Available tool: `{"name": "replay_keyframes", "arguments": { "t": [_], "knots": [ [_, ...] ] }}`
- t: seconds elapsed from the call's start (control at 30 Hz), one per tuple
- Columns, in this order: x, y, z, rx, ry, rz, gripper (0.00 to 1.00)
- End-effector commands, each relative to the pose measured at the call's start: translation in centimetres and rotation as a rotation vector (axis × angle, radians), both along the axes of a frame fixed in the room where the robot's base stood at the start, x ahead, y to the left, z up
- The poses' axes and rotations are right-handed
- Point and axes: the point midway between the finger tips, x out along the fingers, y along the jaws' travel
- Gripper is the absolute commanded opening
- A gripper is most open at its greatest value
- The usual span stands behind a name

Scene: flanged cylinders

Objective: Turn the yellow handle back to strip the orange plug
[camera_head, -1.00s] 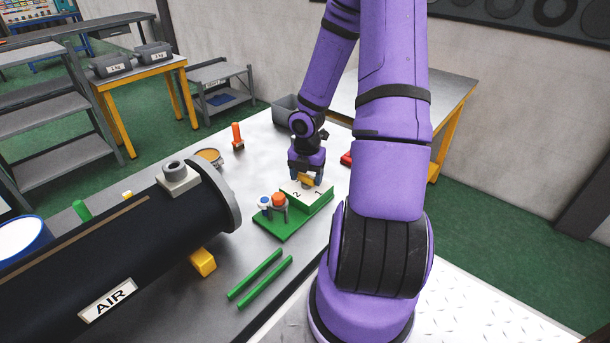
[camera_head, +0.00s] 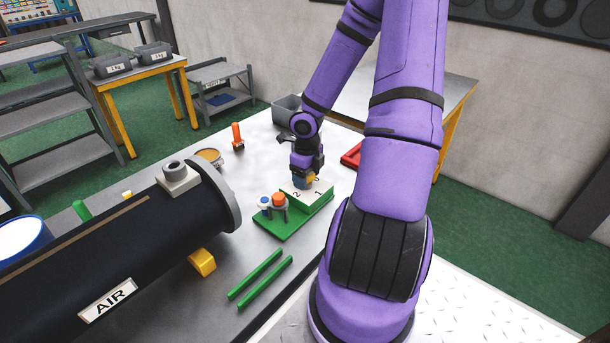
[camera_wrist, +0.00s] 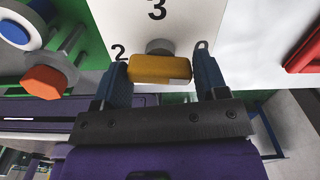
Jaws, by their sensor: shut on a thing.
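The yellow handle (camera_wrist: 160,69) sits on a short grey shaft on the white top of a green block (camera_head: 306,192) marked with numbers. My gripper (camera_head: 307,180) is shut on the handle from above. In the wrist view the fingers (camera_wrist: 160,72) stand at the handle's two ends; any small gap there is hard to judge. The orange plug (camera_head: 279,199) stands in a grey holder beside the block. It also shows at the left of the wrist view (camera_wrist: 44,81). A blue and white plug (camera_head: 264,202) stands next to it.
A black cylinder (camera_head: 120,255) marked AIR lies at the left with a grey flange. Two green bars (camera_head: 260,280) lie in front of the block. A red frame (camera_head: 351,156) lies behind my arm. An orange upright piece (camera_head: 237,136) stands farther back on bare table.

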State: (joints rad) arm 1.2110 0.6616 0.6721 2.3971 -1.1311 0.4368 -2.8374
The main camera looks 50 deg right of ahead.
Motion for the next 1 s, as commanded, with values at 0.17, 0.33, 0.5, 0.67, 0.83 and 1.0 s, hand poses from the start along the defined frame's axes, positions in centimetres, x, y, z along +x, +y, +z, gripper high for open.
{"name": "replay_keyframes", "arguments": {
  "t": [0.17, 0.33, 0.5, 0.67, 0.83, 1.0],
  "knots": [
    [-0.1, 0.0, 0.0, 0.001, 0.002, 0.083, 0.86],
    [0.0, 0.0, 0.0, 0.0, 0.001, 0.081, 0.86],
    [0.0, -0.1, 0.3, -0.001, 0.0, 0.079, 0.86],
    [0.0, -0.1, 1.4, -0.002, -0.002, 0.077, 0.86],
    [0.0, -0.1, 2.5, -0.001, -0.001, 0.076, 0.86],
    [0.0, 0.0, 3.6, 0.003, 0.0, 0.076, 0.86]
  ]
}}
